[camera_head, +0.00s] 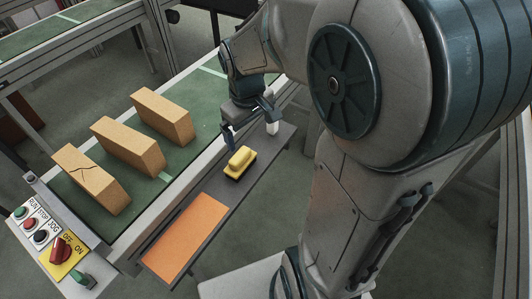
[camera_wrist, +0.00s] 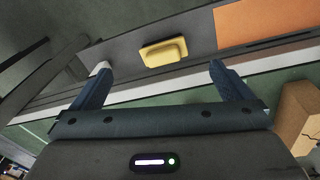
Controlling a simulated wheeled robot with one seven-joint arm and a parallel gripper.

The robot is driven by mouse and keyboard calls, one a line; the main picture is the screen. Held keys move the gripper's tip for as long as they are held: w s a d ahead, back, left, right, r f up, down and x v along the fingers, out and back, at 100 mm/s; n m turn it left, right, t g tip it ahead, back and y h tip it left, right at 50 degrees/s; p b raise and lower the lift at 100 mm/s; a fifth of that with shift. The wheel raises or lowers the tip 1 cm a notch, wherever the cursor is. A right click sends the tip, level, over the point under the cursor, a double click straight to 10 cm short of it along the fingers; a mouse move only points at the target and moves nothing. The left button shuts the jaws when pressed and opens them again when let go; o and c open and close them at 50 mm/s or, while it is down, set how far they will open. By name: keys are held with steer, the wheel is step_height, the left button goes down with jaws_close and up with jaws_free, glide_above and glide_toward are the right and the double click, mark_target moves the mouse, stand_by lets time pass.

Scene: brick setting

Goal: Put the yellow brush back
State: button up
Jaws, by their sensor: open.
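The yellow brush (camera_head: 240,162) rests on the narrow dark shelf (camera_head: 206,207) beside the green conveyor belt. It has dark bristles below and a raised yellow top. In the wrist view the brush (camera_wrist: 164,52) lies beyond the fingertips, between their lines. My gripper (camera_head: 250,124) is open and empty, above the shelf and belt edge, close to the brush but apart from it. Its two blue fingers are spread wide in the wrist view (camera_wrist: 160,67).
An orange pad (camera_head: 186,238) lies on the near part of the shelf. Several tan bricks stand on the green belt (camera_head: 180,160), the nearest one cracked (camera_head: 90,178). A control panel (camera_head: 52,238) with buttons and a red knob is at the lower left. A light rail borders the belt.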

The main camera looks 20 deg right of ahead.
steer(key=s+r+m+t, duration=0.2)
steer(key=s+r+m, duration=0.1)
steer(key=s, duration=0.9)
steer(key=shift+s+a+r+m+y, duration=0.2)
steer(key=shift+r+m+y, duration=0.1)
steer(key=shift+m, duration=0.3)
